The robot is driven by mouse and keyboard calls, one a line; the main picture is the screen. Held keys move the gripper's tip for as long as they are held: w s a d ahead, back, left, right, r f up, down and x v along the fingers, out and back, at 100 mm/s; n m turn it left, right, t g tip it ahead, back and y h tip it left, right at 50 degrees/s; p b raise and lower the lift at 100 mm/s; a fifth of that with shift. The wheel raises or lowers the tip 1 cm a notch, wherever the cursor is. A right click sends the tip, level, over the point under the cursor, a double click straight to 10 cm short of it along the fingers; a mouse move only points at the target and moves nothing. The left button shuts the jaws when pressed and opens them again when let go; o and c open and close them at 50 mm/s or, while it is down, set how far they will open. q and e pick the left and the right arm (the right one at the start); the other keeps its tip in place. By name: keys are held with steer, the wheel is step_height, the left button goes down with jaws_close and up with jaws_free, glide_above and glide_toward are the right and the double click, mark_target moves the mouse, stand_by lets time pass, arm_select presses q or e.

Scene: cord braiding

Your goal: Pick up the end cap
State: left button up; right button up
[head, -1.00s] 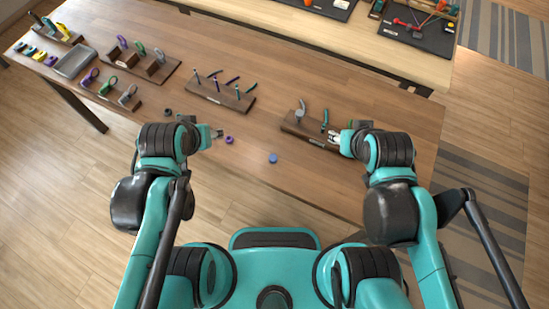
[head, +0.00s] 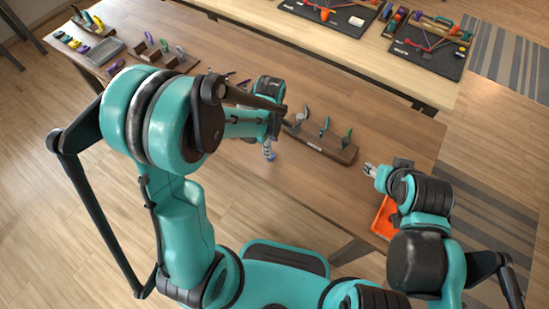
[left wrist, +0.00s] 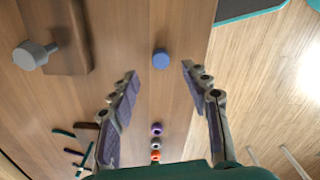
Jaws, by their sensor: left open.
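A small round blue cap (left wrist: 161,59), which looks like the end cap, lies on the wooden table in the left wrist view. My left gripper (left wrist: 159,70) is open, with its fingers apart on either side of the line to the cap; they do not touch it. In the head view my left gripper (head: 268,151) points down over the table, and the cap is not clearly visible there. My right gripper (head: 369,170) is near the table's right front edge; its finger opening is too small to judge.
Small purple (left wrist: 157,128), grey and orange rings lie in a row between my left fingers. A wooden rack (head: 325,148) with upright tools stands right of my left gripper. An orange tray (head: 383,222) is by my right arm. Other racks stand at the left.

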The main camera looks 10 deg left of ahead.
arm_select(q)
steer(key=f+b, duration=0.3)
steer(key=f, duration=0.4)
steer(key=shift+a, duration=0.2)
steer(key=c, duration=0.8)
